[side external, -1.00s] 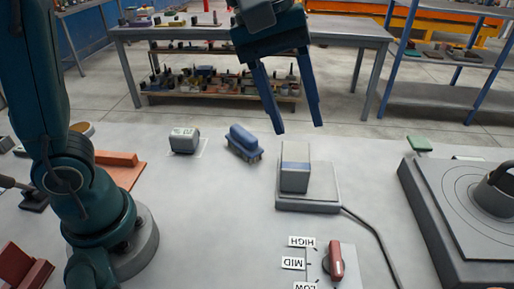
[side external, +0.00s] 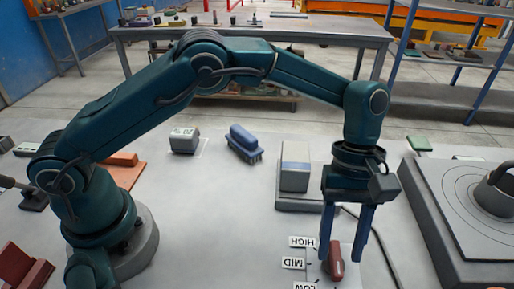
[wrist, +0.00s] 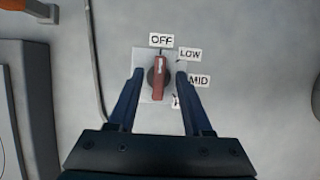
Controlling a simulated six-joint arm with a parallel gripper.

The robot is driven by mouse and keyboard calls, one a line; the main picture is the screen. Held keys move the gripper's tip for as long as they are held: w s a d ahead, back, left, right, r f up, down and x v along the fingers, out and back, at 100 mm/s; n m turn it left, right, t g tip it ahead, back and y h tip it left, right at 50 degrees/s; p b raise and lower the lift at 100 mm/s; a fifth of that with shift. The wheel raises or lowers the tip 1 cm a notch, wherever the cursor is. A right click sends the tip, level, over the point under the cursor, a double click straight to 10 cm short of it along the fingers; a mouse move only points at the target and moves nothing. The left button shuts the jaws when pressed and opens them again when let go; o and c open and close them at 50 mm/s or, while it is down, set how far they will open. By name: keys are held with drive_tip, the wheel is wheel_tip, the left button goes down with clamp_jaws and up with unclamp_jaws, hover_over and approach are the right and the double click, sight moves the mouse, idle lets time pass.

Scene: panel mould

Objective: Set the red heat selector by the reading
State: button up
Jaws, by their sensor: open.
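The red heat selector (side external: 336,258) sits on a light plate on the bench, with HIGH, MID and LOW labels beside it. In the wrist view the selector (wrist: 158,80) lies lengthwise in line with the OFF label (wrist: 161,40); the LOW label (wrist: 190,54) and MID label (wrist: 199,80) are to its right. The HIGH label is mostly hidden by my right finger there. My gripper (side external: 345,260) points down over the selector, open, one finger on each side; contact cannot be told. A small grey meter (side external: 184,140) has a greenish display too small to read.
A grey block stands on a corded base (side external: 300,200) close behind my gripper. A blue brush (side external: 243,142) is farther back. A large grey unit with a ringed top (side external: 465,215) is at right.

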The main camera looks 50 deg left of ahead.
sight(335, 261)
drive_tip(key=shift+x, duration=1.25)
clamp_jaws()
drive_tip(key=shift+m, duration=0.3)
drive_tip(key=shift+a+m+g+y, duration=0.15)
drive_tip(key=shift+m+g+y, duration=0.4)
drive_tip(key=shift+m, duration=1.35)
drive_tip(key=shift+r+m+y, duration=0.1)
drive_tip(key=shift+m+y, duration=0.35)
drive_tip(key=shift+m, duration=0.35)
